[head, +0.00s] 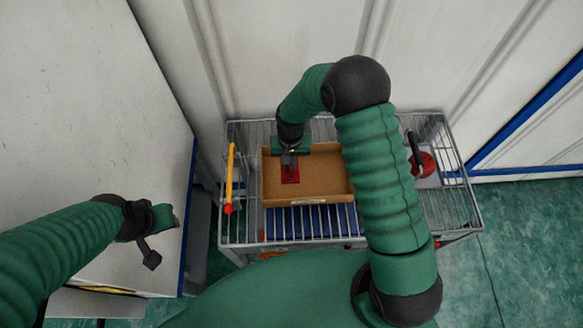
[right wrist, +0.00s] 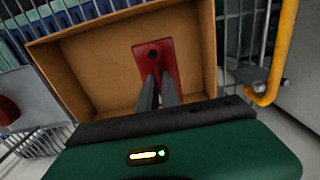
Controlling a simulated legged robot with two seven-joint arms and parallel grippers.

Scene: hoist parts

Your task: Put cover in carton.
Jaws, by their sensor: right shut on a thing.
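The carton (head: 325,178) is an open brown box on the wire cart; it fills much of the right wrist view (right wrist: 95,65). A flat red plate with a dark round hole, which I take to be the cover (head: 290,175), is inside the carton's outline, left of its middle; it also shows in the right wrist view (right wrist: 153,52). My right gripper (head: 289,160) reaches down over the carton and is shut on the red plate. I cannot tell whether the plate touches the carton floor. My left gripper (head: 165,222) is left of the cart, away from the carton; its jaws are unclear.
The wire cart (head: 240,236) bears a yellow bar with a red end (head: 229,178) left of the carton and a red part with a black handle (head: 422,164) at right. A white cabinet (head: 95,120) stands at left. White wall panels stand behind the cart.

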